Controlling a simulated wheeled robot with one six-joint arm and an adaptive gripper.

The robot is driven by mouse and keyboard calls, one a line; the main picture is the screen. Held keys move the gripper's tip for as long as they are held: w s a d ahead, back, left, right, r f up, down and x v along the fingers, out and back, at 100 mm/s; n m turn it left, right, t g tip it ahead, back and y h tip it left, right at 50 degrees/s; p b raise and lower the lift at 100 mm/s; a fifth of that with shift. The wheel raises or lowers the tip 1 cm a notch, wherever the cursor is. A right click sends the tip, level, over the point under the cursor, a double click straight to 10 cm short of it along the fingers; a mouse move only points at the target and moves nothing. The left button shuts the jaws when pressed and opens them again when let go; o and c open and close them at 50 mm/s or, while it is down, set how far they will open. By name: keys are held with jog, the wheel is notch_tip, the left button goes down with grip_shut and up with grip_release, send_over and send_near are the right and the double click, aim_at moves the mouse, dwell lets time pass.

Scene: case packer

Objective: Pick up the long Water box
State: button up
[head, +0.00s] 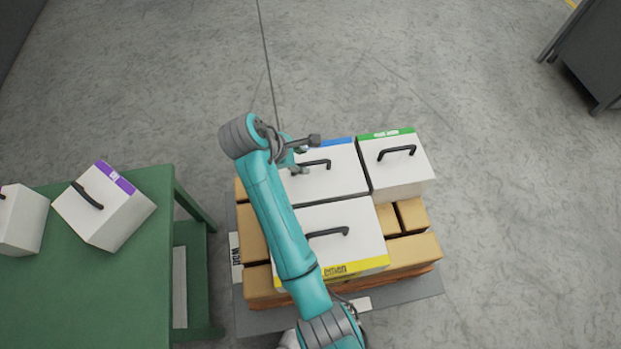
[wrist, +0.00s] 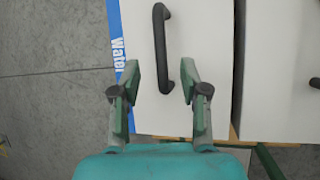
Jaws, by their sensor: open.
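The long Water box (head: 337,177) is white with a blue strip and a black handle, and it lies on top of the brown boxes. In the wrist view the Water box (wrist: 195,75) shows its blue strip with the word Water at left. Its black handle (wrist: 162,50) stands upright in the picture. My gripper (wrist: 160,85) is open and empty, with one finger on each side of the handle's near end. In the head view my gripper (head: 299,160) is over the box's left part, and my arm hides some of the box.
A green-striped white box (head: 400,170) stands right of the Water box, and a yellow-striped one (head: 350,250) stands in front. Brown boxes (head: 415,255) lie beneath on a pallet. A green table (head: 85,290) at left holds a purple-striped box (head: 105,215) and another white box (head: 20,222).

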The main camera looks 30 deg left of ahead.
aim_at(310, 163)
jog(key=shift+d+x, duration=0.15)
jog(key=shift+x, duration=1.15)
jog(key=shift+d+x, duration=0.15)
jog(key=shift+x, duration=1.1)
jog(key=shift+w+r, duration=0.1)
jog(key=shift+r, duration=0.05)
grip_shut()
jog(key=shift+r, duration=0.1)
